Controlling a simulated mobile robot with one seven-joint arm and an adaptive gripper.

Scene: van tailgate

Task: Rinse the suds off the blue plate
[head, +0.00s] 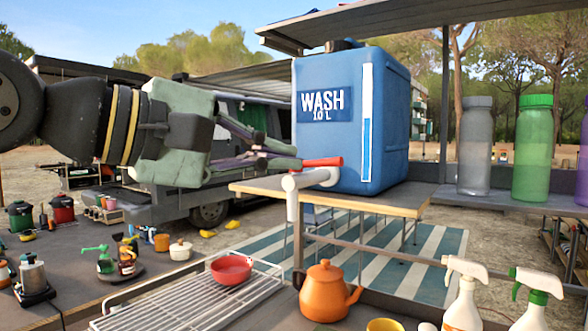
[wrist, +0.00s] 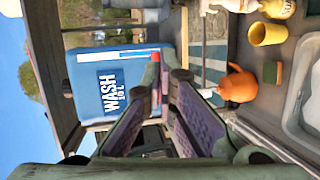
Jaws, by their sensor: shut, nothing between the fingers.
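The blue water tank marked WASH 10 L (head: 385,120) stands on a wooden shelf and also shows in the wrist view (wrist: 85,75). Its tap has a red lever (head: 322,161) and a white spout (head: 292,205) pointing down; no water shows running from it. My gripper (head: 297,164) is shut and empty, its fingertips right at the end of the red lever; I cannot tell whether they touch it. The fingers (wrist: 167,76) also show close to the red lever in the wrist view. I see no blue plate and no suds in either view.
An orange kettle (head: 326,292) stands below the tap, right of a wire rack (head: 185,300) holding a red bowl (head: 231,268). Spray bottles (head: 465,300) stand at front right. Bottles (head: 533,150) line the right shelf. A pale basin (wrist: 291,113) shows at the wrist view's right.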

